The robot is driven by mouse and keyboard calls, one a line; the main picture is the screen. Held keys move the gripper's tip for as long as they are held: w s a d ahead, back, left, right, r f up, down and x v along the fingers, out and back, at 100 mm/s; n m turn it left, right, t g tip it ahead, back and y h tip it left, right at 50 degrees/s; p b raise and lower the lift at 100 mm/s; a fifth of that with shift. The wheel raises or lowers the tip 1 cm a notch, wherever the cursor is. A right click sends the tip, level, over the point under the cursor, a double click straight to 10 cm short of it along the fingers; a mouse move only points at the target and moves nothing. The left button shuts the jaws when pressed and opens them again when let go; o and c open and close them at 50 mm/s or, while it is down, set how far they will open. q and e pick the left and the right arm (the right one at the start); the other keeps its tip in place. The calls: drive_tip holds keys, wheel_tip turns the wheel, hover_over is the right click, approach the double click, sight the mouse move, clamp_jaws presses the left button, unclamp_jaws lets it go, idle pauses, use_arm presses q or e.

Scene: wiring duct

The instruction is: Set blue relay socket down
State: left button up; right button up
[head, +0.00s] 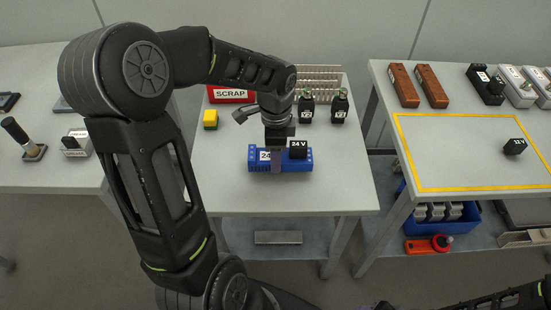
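The blue relay socket (300,164) is at the middle table, level, with a white label reading 24 on its left part. A black 24 V relay (298,149) sits on its right part. My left gripper (277,159) reaches down over the socket from above, left of the relay. One finger lies against the socket's near face; the far finger is hidden. The gripper looks shut on the socket. I cannot tell whether the socket touches the tabletop or is just above it. My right gripper is out of view; only part of my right arm shows at bottom right.
The tabletop (335,190) around the socket is clear. The right table has a yellow-outlined area (450,189) with a small black relay (515,146).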

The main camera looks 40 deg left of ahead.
use_arm(q)
drive_tip(key=shift+f, duration=1.1)
drive_tip(key=shift+f, duration=0.15)
drive_tip(key=o, duration=1.4)
drive_tip(key=shift+r, duration=0.2)
wheel_tip(320, 180, up, 12)
drive_tip(key=shift+f+p, duration=0.1)
drive_tip(key=shift+p, duration=0.3)
